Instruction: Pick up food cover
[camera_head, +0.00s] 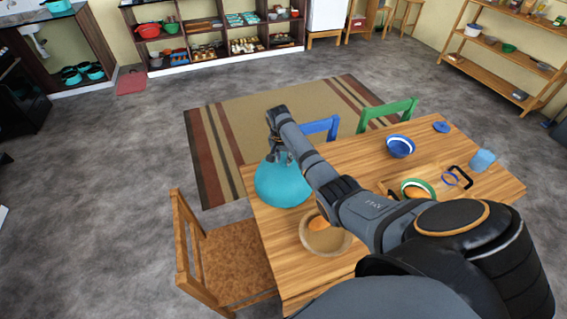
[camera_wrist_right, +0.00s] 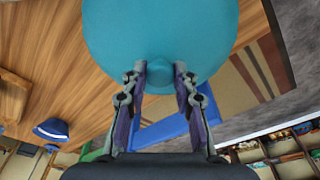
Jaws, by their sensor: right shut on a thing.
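The food cover is a teal dome (camera_head: 283,186) with a small knob on top, at the left corner of the wooden table (camera_head: 281,262). My right gripper (camera_head: 280,158) is above it with its fingers shut on the knob. In the right wrist view the two fingertips (camera_wrist_right: 161,72) are on either side of the knob, with the food cover (camera_wrist_right: 160,30) filling the top middle. I cannot tell whether its rim touches the table or is raised. My left gripper is not in view.
A wooden bowl (camera_head: 339,249) with orange-brown food stands near the cover, partly behind my arm. A blue bowl (camera_head: 400,147), a green-rimmed bowl and a light blue cup (camera_head: 482,160) are farther right. A wooden chair (camera_head: 232,258) is at left; blue and green chairs stand behind.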

